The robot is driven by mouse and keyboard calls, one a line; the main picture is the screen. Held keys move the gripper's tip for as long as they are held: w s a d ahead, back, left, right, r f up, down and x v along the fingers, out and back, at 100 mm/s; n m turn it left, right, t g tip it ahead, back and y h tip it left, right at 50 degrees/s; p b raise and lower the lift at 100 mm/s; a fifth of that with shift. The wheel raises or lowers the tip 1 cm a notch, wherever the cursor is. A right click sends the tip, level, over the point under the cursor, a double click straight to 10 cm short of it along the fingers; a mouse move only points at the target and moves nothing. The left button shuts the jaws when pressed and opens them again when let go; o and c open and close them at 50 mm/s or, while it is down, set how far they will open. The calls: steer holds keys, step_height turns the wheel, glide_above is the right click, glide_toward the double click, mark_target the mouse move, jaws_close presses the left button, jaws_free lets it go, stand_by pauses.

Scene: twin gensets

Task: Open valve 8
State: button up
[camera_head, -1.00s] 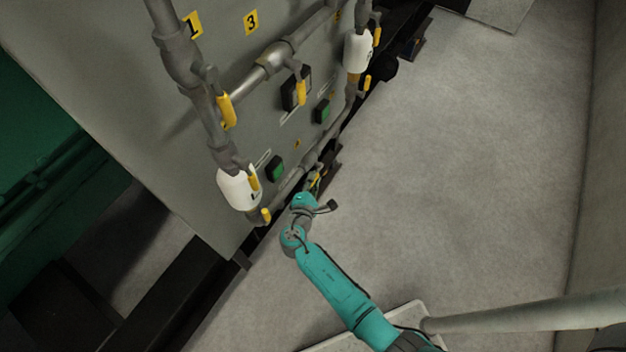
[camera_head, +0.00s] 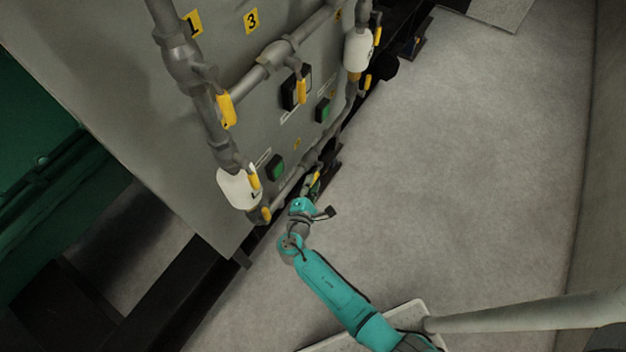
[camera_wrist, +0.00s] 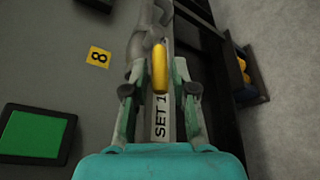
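The yellow handle of valve 8 (camera_wrist: 160,68) shows in the wrist view on a grey pipe, right of the yellow label "8" (camera_wrist: 98,57). My gripper (camera_wrist: 160,80) has its two fingers apart, with the handle's lower end between their tips. I cannot tell whether the fingers touch it. In the head view the same yellow handle (camera_head: 316,178) shows just beyond my gripper, low on the panel. The fingertips are mostly hidden there by my wrist.
A green button (camera_wrist: 34,134) is at the left of the wrist view. A "SET 1" strip (camera_wrist: 160,115) lies behind my fingers. Other yellow handles (camera_head: 228,111) and pipes stand on the panel in the head view. Open floor (camera_head: 470,180) lies to the right.

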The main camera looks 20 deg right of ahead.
steer(key=v, duration=1)
steer(key=shift+d+f, duration=0.1)
steer(key=s+d+f+m+g+y, duration=0.2)
steer(key=s+d+f+y, duration=0.3)
steer(key=s, duration=0.5)
steer(key=s+d+m+g+y, duration=0.1)
steer(key=s+d+m+y, duration=0.15)
steer(key=s, duration=0.75)
steer(key=s+r+m+t, duration=0.1)
steer(key=s+r+m, duration=0.3)
steer(key=r, duration=0.5)
steer(key=s+r+m+t+y, duration=0.1)
steer(key=s+r+m, duration=0.3)
steer(key=r, duration=0.5)
steer(key=s+r+m+t, duration=0.2)
steer(key=s+r+m, duration=0.3)
steer(key=r, duration=0.5)
steer(key=shift+s+a+t+y, duration=0.25)
steer(key=shift+a+t+y, duration=0.1)
steer(key=shift+a+t, duration=0.05)
